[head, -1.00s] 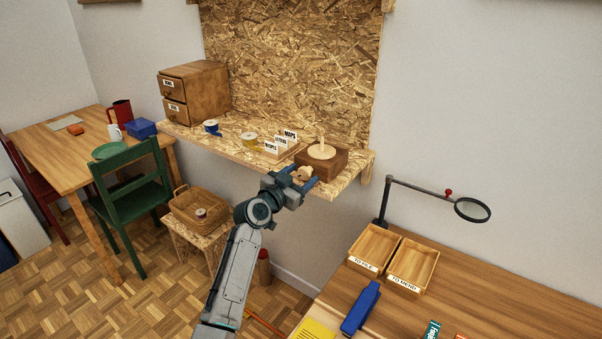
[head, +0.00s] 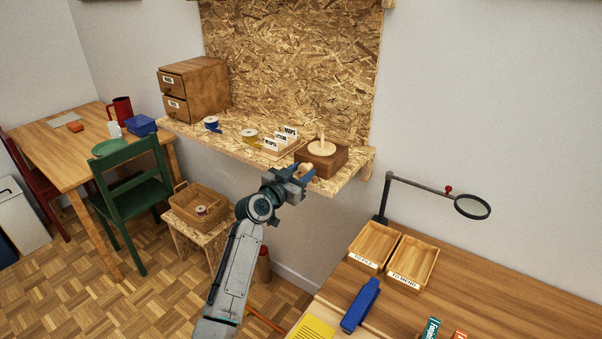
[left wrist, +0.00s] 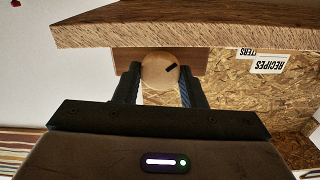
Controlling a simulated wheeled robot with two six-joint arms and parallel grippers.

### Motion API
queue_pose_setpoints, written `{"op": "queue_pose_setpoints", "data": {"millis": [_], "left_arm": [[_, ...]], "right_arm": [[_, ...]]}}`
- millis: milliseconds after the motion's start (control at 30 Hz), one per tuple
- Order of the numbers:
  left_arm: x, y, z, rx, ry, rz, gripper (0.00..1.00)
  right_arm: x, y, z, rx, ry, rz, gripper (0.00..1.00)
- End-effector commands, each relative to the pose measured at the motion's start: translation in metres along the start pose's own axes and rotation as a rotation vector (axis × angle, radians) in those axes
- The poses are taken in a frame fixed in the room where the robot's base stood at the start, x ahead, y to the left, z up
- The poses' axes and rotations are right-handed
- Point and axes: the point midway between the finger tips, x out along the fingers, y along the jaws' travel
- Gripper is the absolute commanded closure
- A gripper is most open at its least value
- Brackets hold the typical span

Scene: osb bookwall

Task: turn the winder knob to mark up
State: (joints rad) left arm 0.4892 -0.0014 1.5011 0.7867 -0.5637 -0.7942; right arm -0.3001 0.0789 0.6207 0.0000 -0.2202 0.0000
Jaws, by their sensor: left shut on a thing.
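The winder is a brown wooden box (head: 328,160) with a pale round disc and peg (head: 321,147) on top, near the front right of the chipboard shelf. Its pale round knob (head: 306,170) is on the side facing me. My left gripper (head: 303,174) is at the knob. In the left wrist view the two dark fingers (left wrist: 160,88) stand on either side of the knob (left wrist: 155,76) and are shut on it. A short black mark (left wrist: 171,67) on the knob's face lies right of centre and slightly high in that picture, where the RECIPES card reads upside down. My right gripper is out of view.
Below right, a desk carries two wooden trays (head: 413,262) and a magnifier (head: 472,207). A wicker basket (head: 198,201) is below the shelf.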

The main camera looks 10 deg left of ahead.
Motion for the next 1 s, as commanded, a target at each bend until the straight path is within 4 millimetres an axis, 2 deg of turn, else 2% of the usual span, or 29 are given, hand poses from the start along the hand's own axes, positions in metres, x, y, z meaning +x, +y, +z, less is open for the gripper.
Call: {"op": "queue_pose_setpoints", "data": {"millis": [600,1000], "left_arm": [[0.0,-0.0017,0.0002,-0.484,-0.001,0.0,0.86],[0.0,-0.0023,0.0008,-0.678,-0.001,0.0,0.86]], "right_arm": [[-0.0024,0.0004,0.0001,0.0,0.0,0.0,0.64],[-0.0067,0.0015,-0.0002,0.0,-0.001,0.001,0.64]]}}
